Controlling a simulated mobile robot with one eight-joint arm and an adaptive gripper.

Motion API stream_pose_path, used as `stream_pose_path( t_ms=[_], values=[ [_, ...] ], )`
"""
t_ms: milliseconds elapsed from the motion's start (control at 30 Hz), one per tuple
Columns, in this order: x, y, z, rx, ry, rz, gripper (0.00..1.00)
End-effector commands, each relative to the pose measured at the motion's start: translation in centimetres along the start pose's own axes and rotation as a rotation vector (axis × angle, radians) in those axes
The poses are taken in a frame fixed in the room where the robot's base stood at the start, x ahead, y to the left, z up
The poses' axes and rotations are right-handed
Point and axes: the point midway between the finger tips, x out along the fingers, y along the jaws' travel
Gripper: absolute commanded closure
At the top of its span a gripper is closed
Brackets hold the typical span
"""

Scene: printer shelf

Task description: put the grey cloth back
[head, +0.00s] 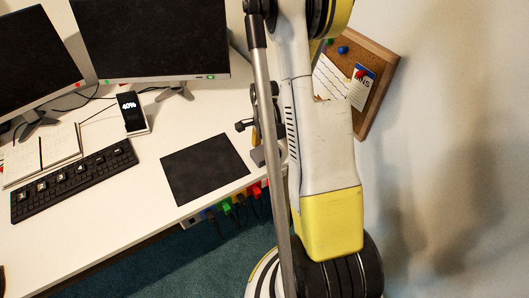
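I cannot make out a grey cloth for certain. A flat dark grey rectangle (204,169) lies on the white desk, right of the keyboard; I cannot tell whether it is a cloth or a mat. My arm fills the right middle of the head view and hides part of the desk's right end. I cannot make out my gripper's fingers.
The white desk (110,205) carries two monitors (150,38) (35,58), a black keyboard (75,180), an open notebook (40,152) and a phone (130,112) on a stand. Coloured plugs (240,200) hang under the front edge. A corkboard (372,60) is on the right wall.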

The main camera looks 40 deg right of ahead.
Motion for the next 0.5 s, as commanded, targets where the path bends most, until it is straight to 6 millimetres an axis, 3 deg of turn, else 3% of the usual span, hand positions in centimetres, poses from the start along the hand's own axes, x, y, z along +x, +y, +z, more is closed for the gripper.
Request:
stream_pose_path(
  t_ms=[267,500],
  values=[
    [-1.3,0.0,0.0,0.0,0.0,0.0,0.22],
    [-6.7,0.0,0.0,0.0,0.0,0.0,0.22]
  ],
)
